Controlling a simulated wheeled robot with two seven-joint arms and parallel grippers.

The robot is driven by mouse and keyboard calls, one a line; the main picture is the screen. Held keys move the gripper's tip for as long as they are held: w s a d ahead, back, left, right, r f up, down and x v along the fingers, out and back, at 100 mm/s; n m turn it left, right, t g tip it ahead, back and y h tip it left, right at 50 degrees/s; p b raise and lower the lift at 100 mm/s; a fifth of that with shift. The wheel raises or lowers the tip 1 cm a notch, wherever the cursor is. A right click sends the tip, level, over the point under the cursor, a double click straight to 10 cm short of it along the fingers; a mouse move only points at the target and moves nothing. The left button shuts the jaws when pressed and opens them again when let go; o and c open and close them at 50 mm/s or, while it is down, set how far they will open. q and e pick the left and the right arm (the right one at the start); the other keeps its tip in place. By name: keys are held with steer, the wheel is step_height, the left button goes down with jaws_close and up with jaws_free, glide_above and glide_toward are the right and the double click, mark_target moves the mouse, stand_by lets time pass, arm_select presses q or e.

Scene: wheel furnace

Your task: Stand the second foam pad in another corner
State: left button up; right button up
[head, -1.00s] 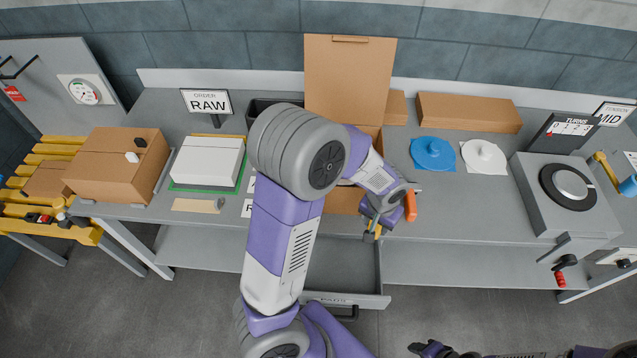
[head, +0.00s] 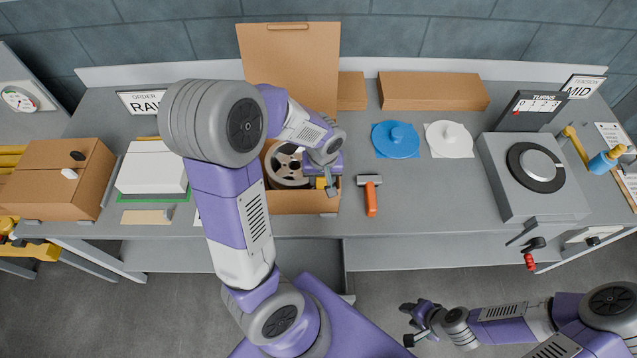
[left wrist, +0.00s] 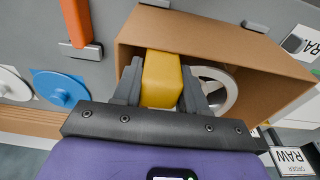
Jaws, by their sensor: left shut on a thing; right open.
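My left gripper (head: 330,187) is shut on a yellow foam pad (left wrist: 161,80), which also shows as a small yellow patch in the head view (head: 321,183). The pad is at the right front part of the open cardboard box (head: 300,203), inside or just above its rim. In the left wrist view it overlaps the box's edge, and its lower end is hidden. A grey reel (head: 284,166) lies in the box, beside the pad. My arm covers part of the box; I see no other pad. My right gripper (head: 408,322) is open and empty, low in front of the bench.
A hammer (head: 371,195) with an orange handle lies just right of the box. The box's lid (head: 290,65) stands up behind. A blue disc (head: 396,140) and white disc (head: 449,139) lie further right, and a turns machine (head: 535,185) beyond. Bench (head: 430,200) in front of the discs is clear.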

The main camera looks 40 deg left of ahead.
mark_target(323, 186)
arm_select(q)
steer(key=shift+w+f, duration=0.1)
steer(key=shift+f, duration=0.5)
step_height(323, 186, down, 3)
steer(key=shift+f+b, duration=0.1)
steer(key=shift+b, duration=0.3)
steer(key=shift+f, duration=0.3)
steer(key=shift+f+b, duration=0.6)
steer(key=shift+b, duration=0.15)
steer(key=o, duration=0.8)
steer(key=shift+r, duration=0.1)
